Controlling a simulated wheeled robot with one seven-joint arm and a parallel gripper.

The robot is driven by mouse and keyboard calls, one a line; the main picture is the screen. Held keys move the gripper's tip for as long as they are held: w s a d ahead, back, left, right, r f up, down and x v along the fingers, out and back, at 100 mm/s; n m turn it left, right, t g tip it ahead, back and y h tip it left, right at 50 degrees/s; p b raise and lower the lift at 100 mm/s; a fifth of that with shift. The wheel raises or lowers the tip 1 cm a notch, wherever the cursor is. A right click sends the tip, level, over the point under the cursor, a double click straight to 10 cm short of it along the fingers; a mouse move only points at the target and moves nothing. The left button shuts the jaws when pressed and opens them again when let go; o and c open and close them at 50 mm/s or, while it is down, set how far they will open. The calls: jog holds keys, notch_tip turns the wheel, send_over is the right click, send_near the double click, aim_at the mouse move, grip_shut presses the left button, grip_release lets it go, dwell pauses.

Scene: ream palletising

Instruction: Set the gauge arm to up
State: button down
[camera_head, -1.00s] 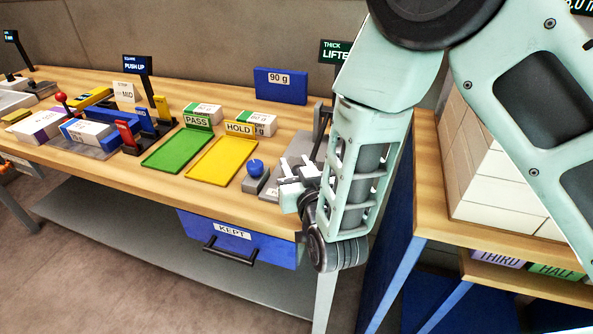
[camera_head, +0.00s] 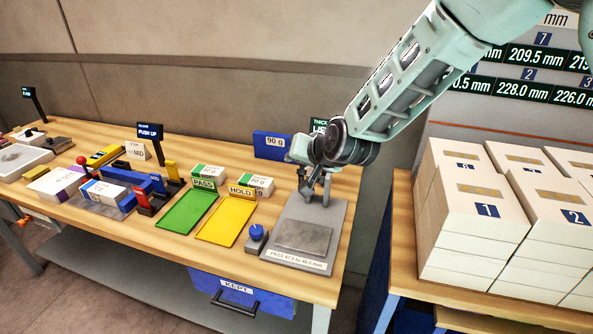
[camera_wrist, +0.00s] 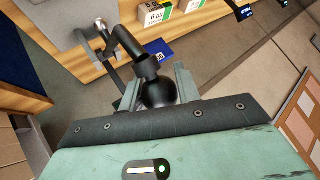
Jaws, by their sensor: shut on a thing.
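The thickness gauge is a grey base (camera_head: 335,222) with a darker plate (camera_head: 304,236) and a PASS label on its front edge. My gripper (camera_head: 316,188) is over the back part of the gauge. In the wrist view my gripper (camera_wrist: 158,84) is shut on the black ball knob (camera_wrist: 156,94) of the gauge arm (camera_wrist: 126,42). The arm is a dark bar running from the knob to a grey bracket (camera_wrist: 88,45). In the head view my gripper hides most of the arm, so its exact angle is hard to tell.
A blue knob box (camera_head: 256,237), a yellow HOLD tray (camera_head: 226,222) and a green PASS tray (camera_head: 186,212) lie left of the gauge. A blue 90 g block (camera_head: 271,145) and a partly hidden dark display (camera_head: 319,126) stand behind. Stacked reams (camera_head: 480,215) fill the right.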

jog(key=shift+w+d+r, duration=0.2)
jog(key=shift+w+r, duration=0.3)
jog(key=shift+w, duration=0.05)
jog(key=shift+w+d+r, duration=0.15)
jog(key=shift+w+r, duration=0.35)
jog(key=c, duration=1)
grip_release()
jog(key=shift+c, duration=0.2)
jog(key=shift+f, duration=0.1)
jog(key=b+v, duration=0.5)
jog(key=v, duration=1.2)
jog(key=shift+s, duration=0.15)
jog(key=shift+d, duration=0.1)
